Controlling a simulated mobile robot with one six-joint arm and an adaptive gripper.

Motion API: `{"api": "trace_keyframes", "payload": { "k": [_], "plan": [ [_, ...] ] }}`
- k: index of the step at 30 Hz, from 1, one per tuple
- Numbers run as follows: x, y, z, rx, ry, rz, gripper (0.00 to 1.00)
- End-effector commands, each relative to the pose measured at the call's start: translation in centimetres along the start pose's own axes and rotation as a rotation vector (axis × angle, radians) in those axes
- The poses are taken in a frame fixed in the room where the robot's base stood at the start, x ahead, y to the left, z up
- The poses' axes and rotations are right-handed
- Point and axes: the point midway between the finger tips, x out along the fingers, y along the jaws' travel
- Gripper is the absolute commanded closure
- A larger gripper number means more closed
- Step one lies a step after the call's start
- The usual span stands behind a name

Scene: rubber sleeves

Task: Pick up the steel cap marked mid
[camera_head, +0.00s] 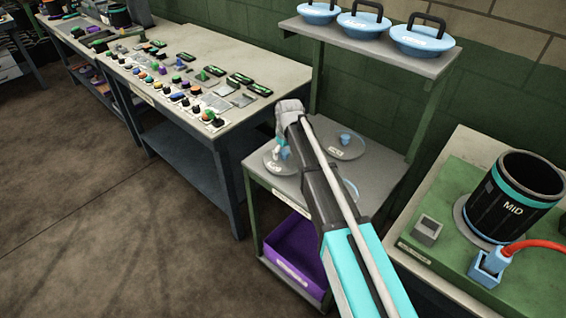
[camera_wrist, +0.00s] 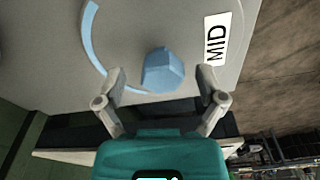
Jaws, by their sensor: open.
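The steel cap marked MID (camera_wrist: 60,50) is a flat grey disc with a blue faceted knob (camera_wrist: 163,68), a blue arc and a white label reading MID (camera_wrist: 216,40) in the wrist view. In the head view the round steel cap (camera_head: 270,161) under my gripper lies on the cart top, partly hidden. My gripper (camera_wrist: 162,76) is open, with one finger on each side of the knob in the wrist view; I cannot tell whether they touch it. In the head view my gripper (camera_head: 280,151) is just above that cap.
Another steel cap (camera_head: 355,151) lies close by on the cart, and a third (camera_head: 351,187) is partly behind my arm. Blue lids (camera_head: 424,42) sit on the shelf above. A black MID canister (camera_head: 510,208) stands on the right bench. A purple bin (camera_head: 290,250) is below.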

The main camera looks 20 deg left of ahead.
Motion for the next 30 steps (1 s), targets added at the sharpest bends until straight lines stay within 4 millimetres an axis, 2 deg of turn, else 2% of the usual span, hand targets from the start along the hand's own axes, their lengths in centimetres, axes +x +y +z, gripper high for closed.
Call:
{"api": "trace_keyframes", "payload": {
  "k": [15,17,30],
  "plan": [
    [-0.03,0.03,0.00,0.000,0.000,0.000,0.11],
    [-0.03,0.03,0.01,0.000,0.000,0.000,0.20],
    [-0.03,0.06,0.02,0.001,0.000,0.000,1.00]
  ]
}}
